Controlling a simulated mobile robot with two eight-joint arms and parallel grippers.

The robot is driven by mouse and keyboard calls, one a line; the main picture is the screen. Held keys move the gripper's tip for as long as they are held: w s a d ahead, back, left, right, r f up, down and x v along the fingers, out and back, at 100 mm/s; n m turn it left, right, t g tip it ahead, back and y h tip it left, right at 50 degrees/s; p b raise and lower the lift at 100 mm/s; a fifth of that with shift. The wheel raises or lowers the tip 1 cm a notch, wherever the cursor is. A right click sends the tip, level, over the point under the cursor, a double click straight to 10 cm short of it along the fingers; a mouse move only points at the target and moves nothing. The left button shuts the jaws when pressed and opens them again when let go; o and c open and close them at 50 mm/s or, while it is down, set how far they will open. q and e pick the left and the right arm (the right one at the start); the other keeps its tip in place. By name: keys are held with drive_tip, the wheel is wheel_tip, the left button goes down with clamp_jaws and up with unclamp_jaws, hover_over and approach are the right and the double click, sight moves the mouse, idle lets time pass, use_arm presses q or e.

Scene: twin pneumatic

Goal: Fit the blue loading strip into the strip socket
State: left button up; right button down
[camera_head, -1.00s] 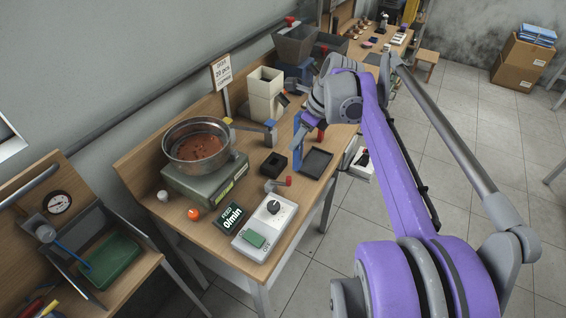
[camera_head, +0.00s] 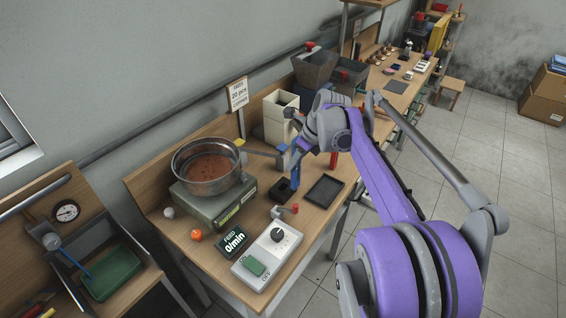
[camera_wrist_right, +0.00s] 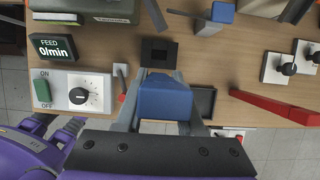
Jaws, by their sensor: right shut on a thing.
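The blue loading strip (camera_head: 295,172) is held upright in my right gripper (camera_head: 298,150). In the right wrist view the strip (camera_wrist_right: 165,100) sits between the two grey fingers of the gripper (camera_wrist_right: 163,82), which is shut on it. The strip socket, a small black block with a dark opening (camera_head: 281,191), stands on the bench just below the strip. The socket (camera_wrist_right: 159,46) shows just beyond the strip in the wrist view. The strip's lower end appears close to the socket; I cannot tell whether it touches or enters it. My left gripper is out of view.
A black tray (camera_head: 324,191) lies right of the socket. The bowl feeder (camera_head: 208,168) stands to the left. The white control box (camera_head: 267,256) with a knob and the FEED display (camera_head: 230,240) are in front. A red bar (camera_wrist_right: 274,105) lies right in the wrist view.

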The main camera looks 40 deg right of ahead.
drive_tip(key=w+f, duration=0.1)
drive_tip(key=w, duration=0.1)
drive_tip(key=w+a+f, duration=0.1)
drive_tip(key=w+f, duration=0.1)
drive_tip(key=shift+w+a+f, duration=0.1)
drive_tip(key=shift+w+a, duration=0.05)
drive_tip(key=shift+w, duration=0.15)
drive_tip(key=shift+s+f, duration=0.1)
drive_tip(key=shift+f, duration=0.5)
drive_tip(key=c, duration=0.5)
unclamp_jaws()
drive_tip(key=shift+r, duration=0.15)
